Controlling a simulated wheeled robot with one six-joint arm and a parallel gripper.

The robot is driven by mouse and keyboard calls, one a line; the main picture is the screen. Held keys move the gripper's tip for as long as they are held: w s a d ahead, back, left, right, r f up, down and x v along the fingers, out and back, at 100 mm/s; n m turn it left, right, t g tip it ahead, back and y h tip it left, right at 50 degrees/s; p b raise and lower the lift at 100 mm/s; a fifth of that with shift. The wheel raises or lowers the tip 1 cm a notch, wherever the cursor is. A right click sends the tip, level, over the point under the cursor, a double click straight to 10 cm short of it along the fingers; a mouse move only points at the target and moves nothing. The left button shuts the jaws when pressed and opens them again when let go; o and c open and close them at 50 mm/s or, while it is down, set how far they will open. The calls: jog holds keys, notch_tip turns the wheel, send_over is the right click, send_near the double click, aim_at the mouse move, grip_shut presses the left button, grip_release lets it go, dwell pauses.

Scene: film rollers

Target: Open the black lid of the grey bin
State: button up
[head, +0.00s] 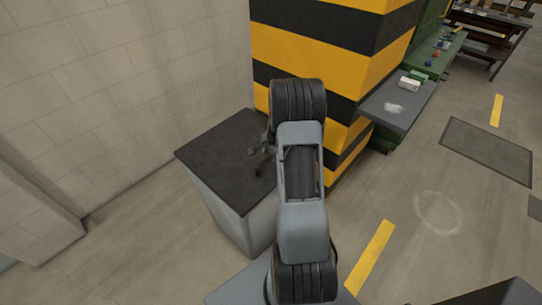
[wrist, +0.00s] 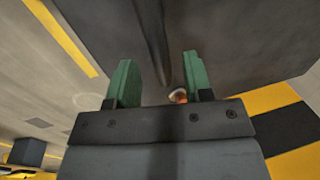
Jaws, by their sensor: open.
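The grey bin (head: 233,220) stands against the wall, left of the striped pillar. Its black lid (head: 213,148) lies flat and closed on top. My gripper (head: 263,157) is over the right part of the lid, partly hidden by my own arm. In the wrist view my gripper (wrist: 160,70) shows two green fingers, apart, with nothing held. A dark surface, which looks like the lid (wrist: 235,40), fills the top of that view. A dark raised strip (wrist: 153,35) runs toward the gap between the fingers; I cannot tell whether the fingers touch it.
The yellow and black striped pillar (head: 330,50) stands close behind and right of the bin. A pale wall (head: 110,80) is at the left. A grey shelf (head: 398,105) with a white block (head: 410,83) juts out right of the pillar. The floor at the right is largely clear.

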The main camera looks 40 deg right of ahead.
jog(key=shift+w+f, duration=0.15)
jog(key=shift+f, duration=0.7)
jog(key=shift+c, duration=0.2)
grip_shut()
